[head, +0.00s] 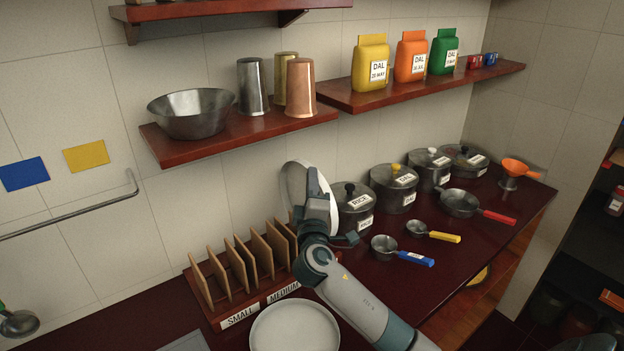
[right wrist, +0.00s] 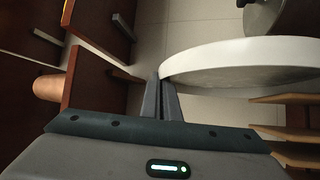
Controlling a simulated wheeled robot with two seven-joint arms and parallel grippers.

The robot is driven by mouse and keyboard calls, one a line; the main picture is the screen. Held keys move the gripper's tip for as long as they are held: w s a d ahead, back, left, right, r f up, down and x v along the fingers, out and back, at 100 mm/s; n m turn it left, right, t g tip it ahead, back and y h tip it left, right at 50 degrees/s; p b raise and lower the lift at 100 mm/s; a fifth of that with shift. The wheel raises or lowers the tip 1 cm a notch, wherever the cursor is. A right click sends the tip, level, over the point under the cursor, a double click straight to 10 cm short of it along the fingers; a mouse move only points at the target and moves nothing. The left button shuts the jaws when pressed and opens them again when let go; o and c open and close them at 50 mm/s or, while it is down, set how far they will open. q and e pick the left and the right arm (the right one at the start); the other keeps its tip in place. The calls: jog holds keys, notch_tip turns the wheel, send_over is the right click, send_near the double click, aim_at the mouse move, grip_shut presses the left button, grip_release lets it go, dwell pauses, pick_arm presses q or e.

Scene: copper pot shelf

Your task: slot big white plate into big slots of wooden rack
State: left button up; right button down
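My right gripper (head: 311,188) is shut on the rim of a white plate (head: 293,188) and holds it on edge, close to upright. The plate is raised above the back of the counter, behind the far right end of the wooden rack. In the right wrist view, the fingers (right wrist: 161,98) pinch the end of the white plate (right wrist: 235,62). The wooden rack (head: 216,318) has several upright dividers and labels SMALL and MEDIUM. My arm hides its right end, so the big slots are not clearly seen. My left gripper is out of view.
Another white plate (head: 295,328) lies flat in front of the rack. Lidded pots, one labelled RICE (head: 352,207), stand right of the held plate. A blue-handled pan (head: 386,245) is near my wrist. A wall shelf (head: 190,148) with a bowl and cups hangs above.

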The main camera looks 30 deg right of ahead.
jog(key=shift+f+b, duration=1)
jog(key=shift+f, duration=0.35)
jog(key=c, duration=1.9)
grip_release()
jog(key=shift+c, duration=0.6)
jog(key=shift+s+a+f, duration=0.1)
jog(key=shift+s, duration=0.05)
jog(key=v, duration=0.4)
jog(key=shift+s, duration=0.15)
